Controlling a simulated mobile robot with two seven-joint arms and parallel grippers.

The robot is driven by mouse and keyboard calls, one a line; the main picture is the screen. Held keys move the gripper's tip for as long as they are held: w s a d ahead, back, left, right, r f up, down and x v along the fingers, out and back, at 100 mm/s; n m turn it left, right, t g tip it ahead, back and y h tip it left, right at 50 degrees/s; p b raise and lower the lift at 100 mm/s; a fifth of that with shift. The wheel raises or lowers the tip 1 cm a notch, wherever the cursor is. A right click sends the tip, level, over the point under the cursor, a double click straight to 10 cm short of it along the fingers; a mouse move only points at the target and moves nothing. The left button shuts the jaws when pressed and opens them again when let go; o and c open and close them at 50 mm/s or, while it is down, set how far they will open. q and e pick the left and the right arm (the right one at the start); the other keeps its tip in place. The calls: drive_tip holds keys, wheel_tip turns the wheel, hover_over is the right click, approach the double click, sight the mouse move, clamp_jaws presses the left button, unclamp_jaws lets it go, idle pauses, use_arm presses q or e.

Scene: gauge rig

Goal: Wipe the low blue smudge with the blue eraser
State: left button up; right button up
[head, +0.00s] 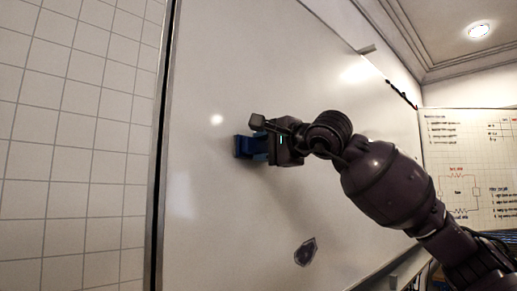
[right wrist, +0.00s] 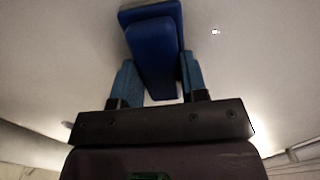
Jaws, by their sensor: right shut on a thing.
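My right gripper (head: 261,142) is shut on the blue eraser (head: 241,147). The eraser is at or very near the white board's face; I cannot tell whether it touches. In the right wrist view the eraser (right wrist: 152,45) sits between the two blue fingers and sticks out past them. A grey-blue patch with a dark outline (head: 306,252) is on the board, below and right of the gripper and apart from the eraser. It looks like the smudge. My left gripper is not in view.
The whiteboard (head: 215,215) fills the middle, and its left frame edge (head: 158,170) borders a tiled wall (head: 75,140). A black mark (head: 400,95) is at its upper right edge. A sheet with diagrams (head: 470,160) hangs at the right. The board around the eraser is bare.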

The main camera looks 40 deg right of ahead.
drive_tip(key=shift+w+d, duration=0.15)
drive_tip(key=shift+d, duration=1)
idle(0.7)
drive_tip(key=shift+s+a+p, duration=0.2)
drive_tip(key=shift+a+p, duration=0.15)
drive_tip(key=shift+a, duration=1.7)
drive_tip(key=shift+s+a+p, duration=0.2)
drive_tip(key=shift+a+p, duration=0.1)
drive_tip(key=shift+a, duration=2.8)
